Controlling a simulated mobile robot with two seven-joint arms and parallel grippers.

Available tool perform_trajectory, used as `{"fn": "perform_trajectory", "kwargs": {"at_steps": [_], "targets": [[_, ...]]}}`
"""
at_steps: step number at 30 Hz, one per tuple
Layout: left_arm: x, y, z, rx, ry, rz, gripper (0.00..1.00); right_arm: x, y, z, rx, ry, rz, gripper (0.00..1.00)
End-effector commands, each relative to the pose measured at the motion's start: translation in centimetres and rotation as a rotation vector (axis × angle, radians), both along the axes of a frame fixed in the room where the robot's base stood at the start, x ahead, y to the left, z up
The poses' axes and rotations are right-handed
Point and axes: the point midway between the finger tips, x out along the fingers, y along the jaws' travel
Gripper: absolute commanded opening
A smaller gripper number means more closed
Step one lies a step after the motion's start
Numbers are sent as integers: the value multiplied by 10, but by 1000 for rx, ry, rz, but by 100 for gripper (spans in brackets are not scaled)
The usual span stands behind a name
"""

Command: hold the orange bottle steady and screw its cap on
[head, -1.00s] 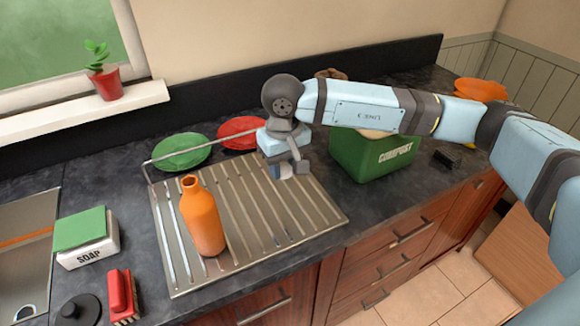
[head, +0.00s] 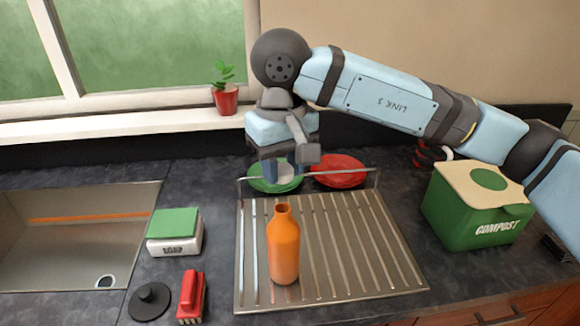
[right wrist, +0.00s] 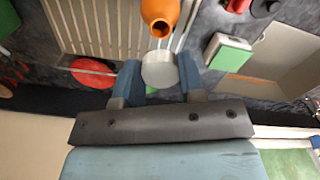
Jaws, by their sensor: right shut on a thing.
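The orange bottle (head: 284,250) stands upright and open on the metal draining rack (head: 350,245). Its dark mouth also shows in the right wrist view, where the bottle (right wrist: 160,15) is at the top. My right gripper (head: 285,172) is above and behind the bottle, near the rack's far edge. In the right wrist view its blue fingers (right wrist: 159,78) are shut on a pale grey round cap (right wrist: 158,69). The cap is apart from the bottle and appears above the level of its mouth. Nothing holds the bottle. My left gripper is not in view.
Green plate (head: 262,182) and red plate (head: 338,168) lie behind the rack. The compost bin (head: 470,225) stands right. The soap box (head: 173,245), red brush (head: 188,297) and a black round stopper (head: 150,302) lie left, beside the sink (head: 60,262).

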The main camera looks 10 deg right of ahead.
Motion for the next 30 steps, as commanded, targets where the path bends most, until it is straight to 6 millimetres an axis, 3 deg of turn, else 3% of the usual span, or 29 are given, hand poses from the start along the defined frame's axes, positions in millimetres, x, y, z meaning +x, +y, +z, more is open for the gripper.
{"fn": "perform_trajectory", "kwargs": {"at_steps": [8, 21, 30], "targets": [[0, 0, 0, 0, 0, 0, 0, 0, -1, -4, -1, 1, -1, 15], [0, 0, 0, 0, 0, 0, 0, 0, -1, -35, -1, 0, -1, 15], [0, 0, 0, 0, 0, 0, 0, 0, -1, -40, 0, -1, -1, 15]]}}
